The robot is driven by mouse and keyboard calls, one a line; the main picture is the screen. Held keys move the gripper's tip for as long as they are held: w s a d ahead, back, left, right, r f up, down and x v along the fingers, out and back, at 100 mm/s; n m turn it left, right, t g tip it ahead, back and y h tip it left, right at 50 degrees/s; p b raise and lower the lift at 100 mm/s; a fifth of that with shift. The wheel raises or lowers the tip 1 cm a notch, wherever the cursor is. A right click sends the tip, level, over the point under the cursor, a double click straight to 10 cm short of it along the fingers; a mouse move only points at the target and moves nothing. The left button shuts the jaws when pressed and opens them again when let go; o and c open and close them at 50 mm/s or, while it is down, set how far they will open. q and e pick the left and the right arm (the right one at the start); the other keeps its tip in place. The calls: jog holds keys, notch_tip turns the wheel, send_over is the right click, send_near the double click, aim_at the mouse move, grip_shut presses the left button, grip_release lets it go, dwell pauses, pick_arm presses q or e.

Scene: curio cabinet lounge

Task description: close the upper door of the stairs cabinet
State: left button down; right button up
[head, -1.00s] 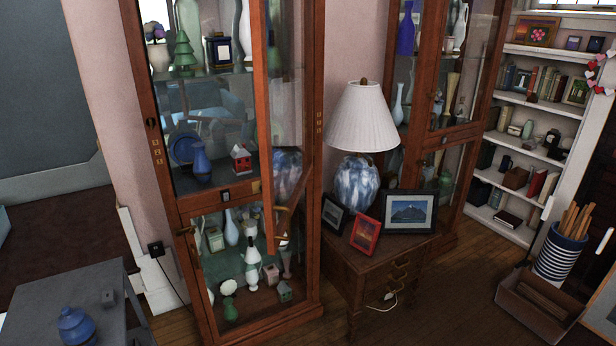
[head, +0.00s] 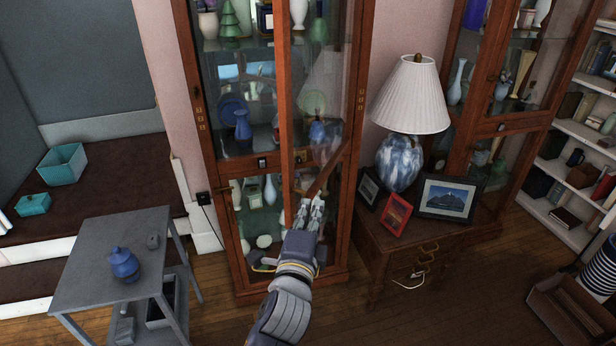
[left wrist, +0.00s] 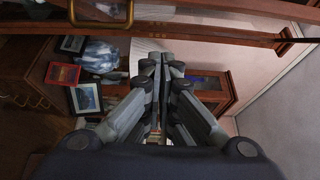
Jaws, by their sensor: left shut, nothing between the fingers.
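The near wooden glass cabinet (head: 356,215) stands in the middle of the head view. Its upper door (head: 285,120) is open, hinged on the right and swung out towards me. My left gripper (head: 312,203) is shut and empty at the lower end of this door, just right of its free edge; I cannot tell if it touches. In the left wrist view the gripper (left wrist: 162,62) shows shut fingers. A wooden door rail (left wrist: 220,32) crosses the top there, with a brass handle (left wrist: 102,22). My right gripper is out of view.
A side table (head: 372,245) with a lamp (head: 408,105) and picture frames stands right of the cabinet. A second glass cabinet (head: 500,125) is behind it. A grey table (head: 90,255) with a blue pot (head: 123,264) stands left. Bare floor lies in front.

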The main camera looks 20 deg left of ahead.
pick_arm(q)
jog(key=w+a+p, duration=0.4)
jog(key=w+a, duration=0.1)
jog(key=w, duration=0.4)
jog(key=shift+w+a, duration=0.15)
jog(key=shift+f, duration=0.1)
jog(key=shift+w, duration=0.1)
